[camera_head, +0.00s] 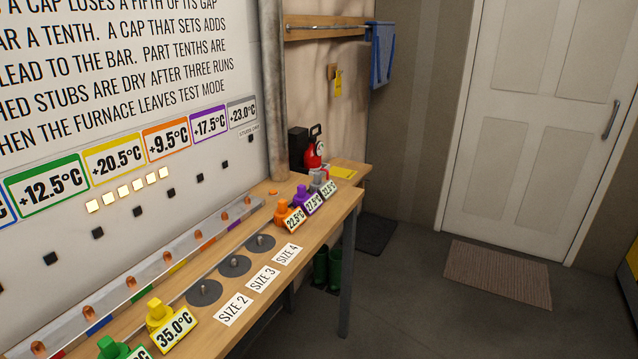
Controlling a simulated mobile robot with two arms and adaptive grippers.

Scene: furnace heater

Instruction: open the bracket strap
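A strap cannot be made out at this size. The extinguisher's lower part is partly hidden by the grey and purple caps in front. Neither of my grippers is in view.
On the bench (335,213) stand coloured caps with temperature tags, including yellow (159,312), orange (289,215) and purple (301,196), and dark discs (205,292). A metal pipe (275,80) rises behind. Open floor (400,290) lies right, towards a white door (540,110).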

